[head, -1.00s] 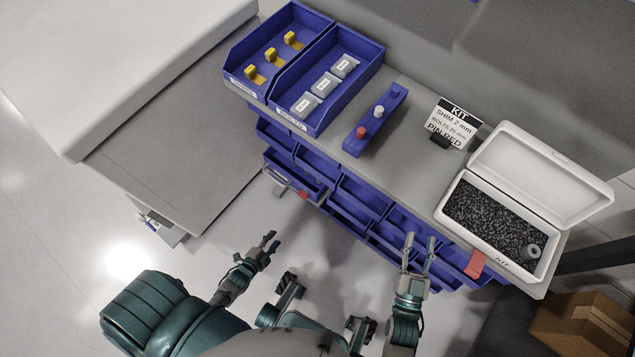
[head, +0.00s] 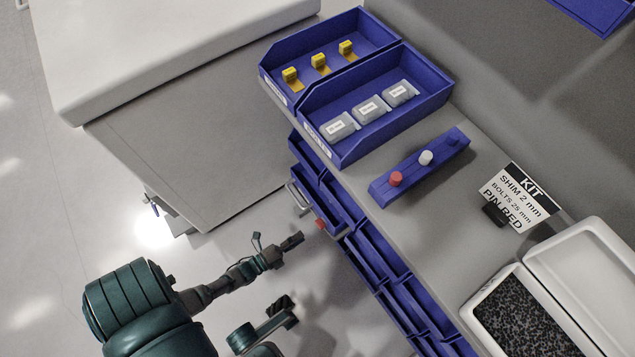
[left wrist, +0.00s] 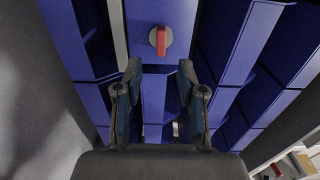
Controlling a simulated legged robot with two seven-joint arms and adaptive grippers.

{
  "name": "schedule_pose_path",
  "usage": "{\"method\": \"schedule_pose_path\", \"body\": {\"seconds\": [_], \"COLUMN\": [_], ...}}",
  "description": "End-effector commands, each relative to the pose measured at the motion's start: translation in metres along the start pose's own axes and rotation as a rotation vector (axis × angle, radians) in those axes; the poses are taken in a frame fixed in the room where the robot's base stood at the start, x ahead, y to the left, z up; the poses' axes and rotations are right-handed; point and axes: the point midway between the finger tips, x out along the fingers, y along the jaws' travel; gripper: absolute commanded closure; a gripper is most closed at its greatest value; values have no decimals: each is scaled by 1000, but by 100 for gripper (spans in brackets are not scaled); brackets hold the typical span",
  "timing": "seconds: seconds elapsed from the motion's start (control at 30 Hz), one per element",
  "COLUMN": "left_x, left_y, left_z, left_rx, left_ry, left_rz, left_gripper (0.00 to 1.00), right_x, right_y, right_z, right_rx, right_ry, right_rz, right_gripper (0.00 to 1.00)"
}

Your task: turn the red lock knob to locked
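The red lock knob (left wrist: 161,40) sits on a round silver plate on a blue drawer front, at the top middle of the left wrist view. Its red bar stands about upright in that picture. In the head view the knob is a small red spot (head: 319,223) on the front of the blue cabinet. My left gripper (head: 279,237) is open and empty, a little left of and below the knob. In the left wrist view its two fingers (left wrist: 160,67) are spread apart below the knob, without touching it.
A metal handle (head: 298,198) sticks out near the knob. Blue drawers (head: 372,265) run along the cabinet front. On top are blue bins (head: 340,157), a blue pin rack (head: 405,181), a kit card (head: 515,197) and a white box (head: 590,265). A grey cabinet (head: 200,150) stands left.

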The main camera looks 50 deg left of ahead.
Motion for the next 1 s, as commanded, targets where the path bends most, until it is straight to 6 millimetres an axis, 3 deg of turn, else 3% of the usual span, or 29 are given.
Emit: {"method": "schedule_pose_path", "body": {"seconds": [0.1, 0.33, 0.77, 0.9, 0.93, 1.0], "left_x": [27, 63, 74, 74, 74, 74], "left_y": [3, 3, 0, 1, 1, 1], "left_z": [0, 1, 0, 0, 1, 1], "left_rx": [-1, -4, -2, -3, -4, -4], "left_ry": [2, 1, 1, 0, 0, 0], "left_rz": [1, 1, 0, 0, 1, 1], "left_gripper": [60, 60, 60, 95, 100, 100], "right_x": [0, 3, 10, 9, 9, 9], "right_y": [-2, -2, -3, -3, -3, -3], "right_z": [7, 9, 8, 8, 8, 8], "right_rx": [1, -1, -2, -2, -2, -2], "right_ry": [9, 30, 51, 51, 51, 50], "right_rz": [-6, -17, -22, -21, -21, -20], "right_gripper": [60, 60, 60, 60, 60, 60]}}
